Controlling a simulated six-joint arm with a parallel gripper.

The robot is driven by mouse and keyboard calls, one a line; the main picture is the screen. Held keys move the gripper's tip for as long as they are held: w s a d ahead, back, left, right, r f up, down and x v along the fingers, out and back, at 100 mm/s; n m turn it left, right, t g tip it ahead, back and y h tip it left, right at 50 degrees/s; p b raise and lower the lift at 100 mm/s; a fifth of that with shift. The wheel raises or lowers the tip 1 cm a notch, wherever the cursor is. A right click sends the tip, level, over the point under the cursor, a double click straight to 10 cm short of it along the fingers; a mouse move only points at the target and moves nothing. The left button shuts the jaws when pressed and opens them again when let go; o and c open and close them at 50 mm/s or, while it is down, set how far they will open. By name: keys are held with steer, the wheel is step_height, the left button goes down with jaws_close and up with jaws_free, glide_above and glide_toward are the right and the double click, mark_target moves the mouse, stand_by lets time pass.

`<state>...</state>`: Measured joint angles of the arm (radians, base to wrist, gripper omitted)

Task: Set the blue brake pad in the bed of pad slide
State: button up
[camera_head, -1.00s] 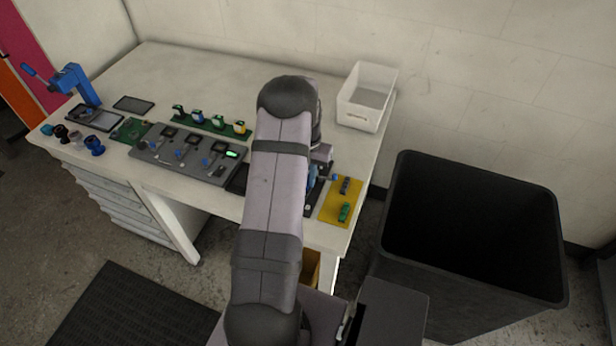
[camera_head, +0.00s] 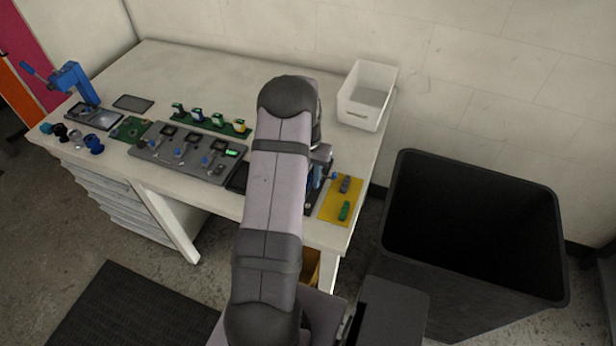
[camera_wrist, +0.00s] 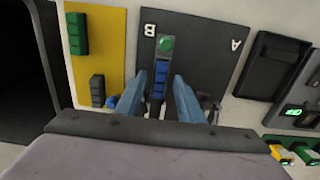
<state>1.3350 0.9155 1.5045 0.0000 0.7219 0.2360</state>
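In the wrist view, the blue brake pad (camera_wrist: 160,78) lies on a dark board (camera_wrist: 196,45) marked A and B, on a narrow part just below a round green button (camera_wrist: 166,44). This looks like the pad slide, though I cannot tell how the pad sits in its bed. My gripper (camera_wrist: 159,80) has its two blue fingers on either side of the pad, with a visible gap to each, so it is open and not holding it. In the head view, my arm hides most of the board and the pad; only a bit of blue (camera_head: 317,174) shows beside it.
A yellow mat (camera_head: 336,208) beside the board carries a green pad (camera_head: 344,211) and a grey pad (camera_head: 345,184). A grey fixture panel (camera_head: 190,155) stands to the left, a white bin (camera_head: 361,112) at the back right. A large black bin (camera_head: 400,230) stands off the table's right.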

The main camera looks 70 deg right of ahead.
step_height(320, 180, up, 6)
steer(key=shift+r+b, duration=0.15)
steer(key=shift+b, duration=1.05)
steer(key=shift+r, duration=0.5)
steer(key=shift+w, duration=0.1)
steer(key=w+a+r+n, duration=0.2)
steer(key=w+a+n, duration=0.2)
steer(key=w+a, duration=0.55)
steer(key=w+a+r+n, duration=0.35)
steer(key=w+a, duration=0.35)
steer(key=a, duration=0.6)
steer(key=s+a+n, duration=0.3)
steer(key=a+n, duration=0.2)
steer(key=a, duration=0.7)
steer(key=s+a+n, duration=0.3)
steer(key=a+n, duration=0.2)
steer(key=a, duration=0.7)
steer(key=shift+a+f, duration=0.25)
steer(key=shift+f, duration=0.2)
